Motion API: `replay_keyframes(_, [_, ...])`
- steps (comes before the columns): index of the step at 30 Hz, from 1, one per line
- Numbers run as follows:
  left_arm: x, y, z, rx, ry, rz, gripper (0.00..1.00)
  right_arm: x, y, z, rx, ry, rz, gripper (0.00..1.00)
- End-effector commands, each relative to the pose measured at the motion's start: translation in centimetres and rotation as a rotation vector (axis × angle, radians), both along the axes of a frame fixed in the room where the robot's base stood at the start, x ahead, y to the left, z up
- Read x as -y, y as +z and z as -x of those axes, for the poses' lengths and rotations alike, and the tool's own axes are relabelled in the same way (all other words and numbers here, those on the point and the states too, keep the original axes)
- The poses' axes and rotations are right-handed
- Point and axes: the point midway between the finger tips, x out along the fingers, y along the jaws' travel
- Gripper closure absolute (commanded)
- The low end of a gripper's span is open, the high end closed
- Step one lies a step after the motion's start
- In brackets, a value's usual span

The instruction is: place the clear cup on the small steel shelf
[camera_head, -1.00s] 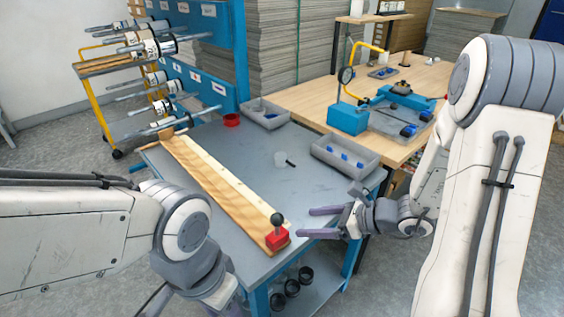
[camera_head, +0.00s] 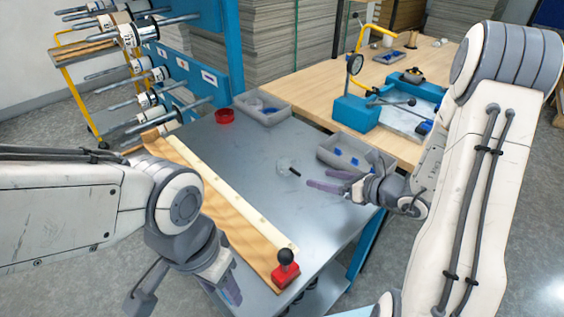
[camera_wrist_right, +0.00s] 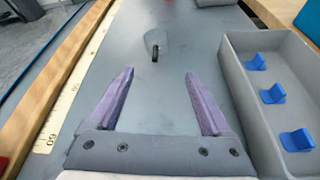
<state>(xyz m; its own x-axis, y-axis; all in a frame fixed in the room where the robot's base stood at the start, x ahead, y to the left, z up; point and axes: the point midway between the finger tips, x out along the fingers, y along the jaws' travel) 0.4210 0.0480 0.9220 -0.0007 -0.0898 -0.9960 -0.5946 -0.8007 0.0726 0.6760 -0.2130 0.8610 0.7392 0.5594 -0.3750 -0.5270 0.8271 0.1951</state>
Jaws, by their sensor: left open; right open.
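The clear cup (camera_head: 286,167) stands on the grey table (camera_head: 255,185), with a short dark piece at its side like a handle. It also shows in the right wrist view (camera_wrist_right: 152,38), beyond and between my fingertips. My right gripper (camera_head: 322,180) is open and empty, close to the cup on its right in the head view, apart from it. Its fingers also show in the right wrist view (camera_wrist_right: 159,74). My left gripper (camera_head: 231,291) is low at the table's front left, open, its fingers partly hidden. A grey lower shelf (camera_head: 322,292) shows under the table; I cannot tell whether it is the small steel shelf.
A grey bin (camera_head: 350,155) with blue pieces lies right of the cup; another grey bin (camera_head: 262,108) and a red cup (camera_head: 224,116) lie farther back. A wooden board (camera_head: 222,200) with a red block and black knob (camera_head: 285,268) runs along the left.

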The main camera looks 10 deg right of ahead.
Motion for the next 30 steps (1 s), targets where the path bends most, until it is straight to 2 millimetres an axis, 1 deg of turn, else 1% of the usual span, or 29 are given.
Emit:
replay_keyframes(1, [0.0,-0.1,0.0,0.000,0.000,0.000,0.50,-0.9,-0.4,-0.6,-0.002,0.011,-0.002,0.17])
replay_keyframes(3, [0.0,-0.1,0.0,0.000,0.000,0.000,0.50,-2.1,-0.8,-1.6,-0.002,0.019,0.000,0.17])
replay_keyframes(6, [0.0,-0.1,0.0,0.000,0.000,0.000,0.50,-3.3,-1.3,-2.7,-0.002,0.024,0.000,0.17])
replay_keyframes(13, [0.0,0.1,0.0,0.000,0.000,0.000,0.50,-4.6,-1.9,-4.2,-0.001,0.026,0.000,0.17])
replay_keyframes(18, [0.0,0.4,0.0,0.000,0.000,0.000,0.50,-6.2,-2.6,-6.1,-0.002,0.026,0.000,0.17])
replay_keyframes(23, [0.0,0.4,0.0,0.000,0.000,0.000,0.50,-6.8,-3.3,-7.2,-0.002,0.020,0.001,0.17])
replay_keyframes(30, [0.0,0.4,0.0,0.000,0.000,0.000,0.50,-6.8,-3.3,-7.3,-0.002,0.018,0.000,0.17])
